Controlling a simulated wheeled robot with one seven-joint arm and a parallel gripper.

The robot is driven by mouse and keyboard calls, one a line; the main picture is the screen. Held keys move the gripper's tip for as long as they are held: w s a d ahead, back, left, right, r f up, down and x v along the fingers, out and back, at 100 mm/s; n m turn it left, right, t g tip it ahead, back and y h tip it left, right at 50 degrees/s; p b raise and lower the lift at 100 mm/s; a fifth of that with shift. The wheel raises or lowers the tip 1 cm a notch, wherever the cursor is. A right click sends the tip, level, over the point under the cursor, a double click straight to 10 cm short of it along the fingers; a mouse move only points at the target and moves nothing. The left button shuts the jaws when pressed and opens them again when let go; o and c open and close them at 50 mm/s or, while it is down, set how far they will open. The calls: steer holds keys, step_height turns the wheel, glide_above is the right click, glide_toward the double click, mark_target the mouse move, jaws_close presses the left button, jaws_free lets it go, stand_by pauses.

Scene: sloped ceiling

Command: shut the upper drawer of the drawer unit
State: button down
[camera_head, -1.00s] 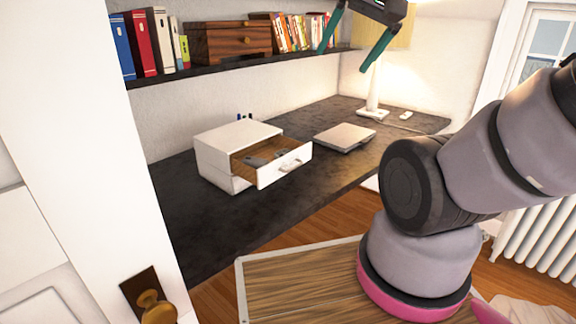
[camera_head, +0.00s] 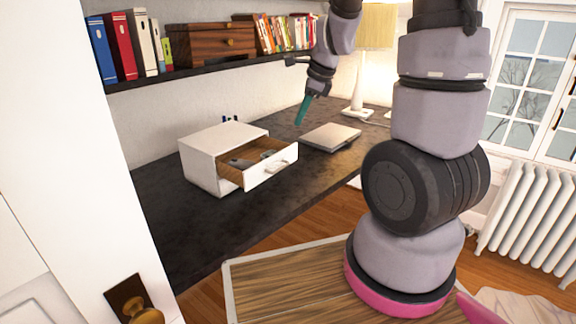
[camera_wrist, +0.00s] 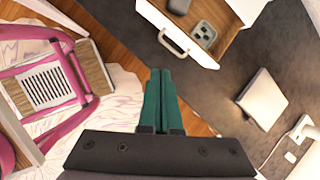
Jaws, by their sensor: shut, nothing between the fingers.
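The white drawer unit (camera_head: 205,165) stands on the dark desk, and its upper drawer (camera_head: 270,167) is pulled out toward the front right. The drawer has a pale handle (camera_head: 279,166) and a wooden inside with dark items in it. In the wrist view the open drawer (camera_wrist: 225,45) shows at the top, with its handle (camera_wrist: 173,42) beyond my fingertips. My gripper (camera_head: 301,112) is above the desk, right of the unit and apart from the drawer. Its green fingers (camera_wrist: 160,72) are together, with nothing between them.
A flat grey closed laptop-like object (camera_head: 331,136) lies right of the unit. A lamp (camera_head: 358,95) stands behind it. A shelf (camera_head: 180,76) with books and a wooden box hangs above. A pink chair-like object (camera_wrist: 45,85) shows left in the wrist view.

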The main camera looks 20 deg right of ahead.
steer(key=w+d+f+m+g+h, duration=0.1)
steer(key=w+f+m, duration=0.15)
steer(key=f, duration=0.75)
steer(key=w+f+m, duration=0.2)
steer(key=f+m, duration=0.2)
steer(key=f, duration=0.6)
steer(key=shift+w+a+r, duration=0.25)
steer(key=shift+w+a, duration=0.35)
steer(key=shift+w, duration=0.15)
steer(key=shift+w+a+r, duration=0.2)
steer(key=shift+w+a, duration=0.35)
steer(key=shift+w, duration=0.2)
steer(key=w+a, duration=0.3)
steer(key=w, duration=0.1)
steer(key=w+a, duration=0.2)
steer(key=w, duration=0.1)
steer(key=w+a, duration=0.3)
steer(key=w, duration=0.1)
steer(key=shift+w+a, duration=0.3)
steer(key=shift+w, duration=0.05)
